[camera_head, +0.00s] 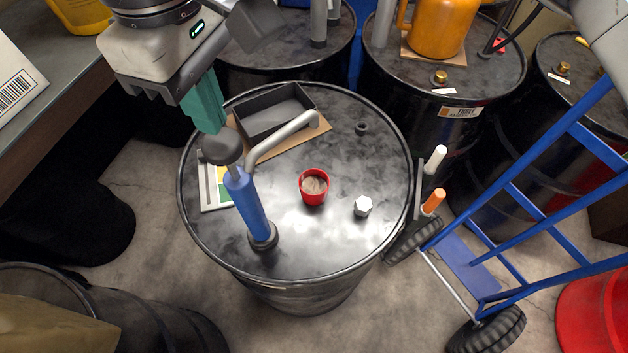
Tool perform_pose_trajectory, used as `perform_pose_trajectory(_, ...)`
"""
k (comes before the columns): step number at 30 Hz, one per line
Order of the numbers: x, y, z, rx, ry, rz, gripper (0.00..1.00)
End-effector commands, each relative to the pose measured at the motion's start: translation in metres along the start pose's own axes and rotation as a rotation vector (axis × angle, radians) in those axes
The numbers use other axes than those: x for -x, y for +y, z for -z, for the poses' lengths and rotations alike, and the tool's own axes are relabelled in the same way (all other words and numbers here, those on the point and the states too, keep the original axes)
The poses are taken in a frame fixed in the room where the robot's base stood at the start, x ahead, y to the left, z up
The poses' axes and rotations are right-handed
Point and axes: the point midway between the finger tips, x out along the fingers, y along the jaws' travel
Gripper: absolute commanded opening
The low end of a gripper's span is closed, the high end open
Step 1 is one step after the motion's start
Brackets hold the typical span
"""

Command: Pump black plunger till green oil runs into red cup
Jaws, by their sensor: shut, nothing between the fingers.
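A blue hand pump (248,205) stands on top of the black drum (330,240), leaning in the picture. Its black plunger knob (222,148) is at the upper end. My gripper (208,128) has teal fingers, shut and empty, with their tips at the knob's far upper edge; I cannot tell whether they touch it. The pump's grey spout (285,135) bends away to the upper right, toward the dark tray. The red cup (314,187) stands upright on the drum, right of the pump, apart from the spout's end. Its inside looks greyish brown. No green oil shows.
An open dark tray (272,112) sits on cardboard behind the spout. A white hex cap (363,206) lies right of the cup. A blue hand truck (470,262) stands at the right. Other drums (445,72) crowd the back. The drum top's front right is clear.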

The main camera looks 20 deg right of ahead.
Motion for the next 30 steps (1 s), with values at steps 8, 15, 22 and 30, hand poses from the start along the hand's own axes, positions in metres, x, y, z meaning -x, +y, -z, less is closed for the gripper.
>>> perform_pose_trajectory(8, 0.001, 0.0, 0.0, 0.0, 0.0, 0.0, 0.0)
perform_pose_trajectory(15, 0.026, 0.0, 0.0, 0.0, 0.001, 0.002, 0.0)
perform_pose_trajectory(22, 0.047, 0.0, 0.0, 0.0, 0.001, 0.001, 0.0)
perform_pose_trajectory(30, 0.048, 0.0, 0.0, 0.0, 0.0, 0.001, 0.0)
